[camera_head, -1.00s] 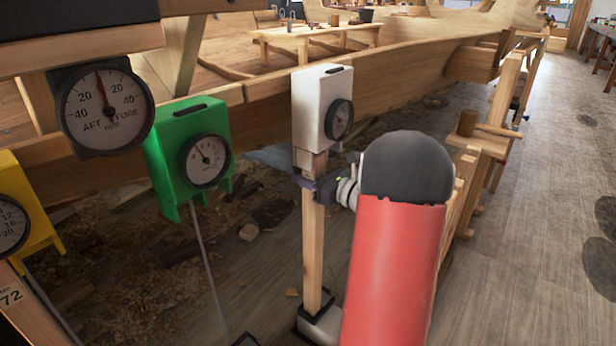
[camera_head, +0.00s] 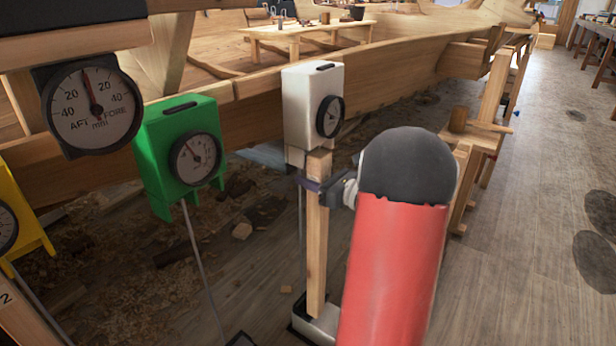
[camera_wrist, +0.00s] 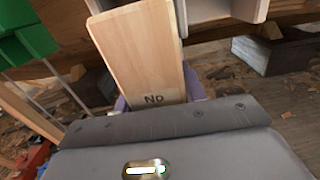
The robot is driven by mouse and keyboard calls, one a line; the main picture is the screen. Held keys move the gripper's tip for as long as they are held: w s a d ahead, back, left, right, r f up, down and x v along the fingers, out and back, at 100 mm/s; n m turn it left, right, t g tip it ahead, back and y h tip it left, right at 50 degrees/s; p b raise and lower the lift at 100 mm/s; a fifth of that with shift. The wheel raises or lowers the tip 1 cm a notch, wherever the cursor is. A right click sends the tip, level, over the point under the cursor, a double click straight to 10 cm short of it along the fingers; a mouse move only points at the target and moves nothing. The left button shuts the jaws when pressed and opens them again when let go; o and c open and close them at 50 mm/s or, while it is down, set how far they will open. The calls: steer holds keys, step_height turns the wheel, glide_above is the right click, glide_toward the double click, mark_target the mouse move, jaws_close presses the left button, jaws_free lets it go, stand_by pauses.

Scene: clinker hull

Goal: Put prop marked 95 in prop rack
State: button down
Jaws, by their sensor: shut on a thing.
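A pale wooden prop (camera_head: 316,240) stands nearly upright below the white gauge box (camera_head: 312,95). Its flat top shows just under and in front of the box. My gripper (camera_head: 318,184) is shut around its upper part. In the wrist view the prop (camera_wrist: 143,45) rises from the jaws. Only the letters "No" show on it; any number below is hidden by my gripper. Its foot is at a white-sided base (camera_head: 322,322), partly behind my red arm; I cannot tell if it touches. I cannot make out a prop rack.
A green gauge box (camera_head: 178,150) and a yellow one (camera_head: 22,225) stand to the left. A round AFT/FORE dial (camera_head: 92,105) hangs at upper left. The wooden hull (camera_head: 400,75) runs behind. Open plank floor (camera_head: 530,220) lies to the right.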

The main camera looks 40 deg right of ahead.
mark_target(327, 159)
steer(key=shift+v, duration=2.15)
steer(key=shift+r, duration=0.1)
steer(key=shift+r+p, duration=1.65)
steer(key=shift+r, duration=1.6)
steer(key=v, duration=1.3)
steer(key=shift+f, duration=0.1)
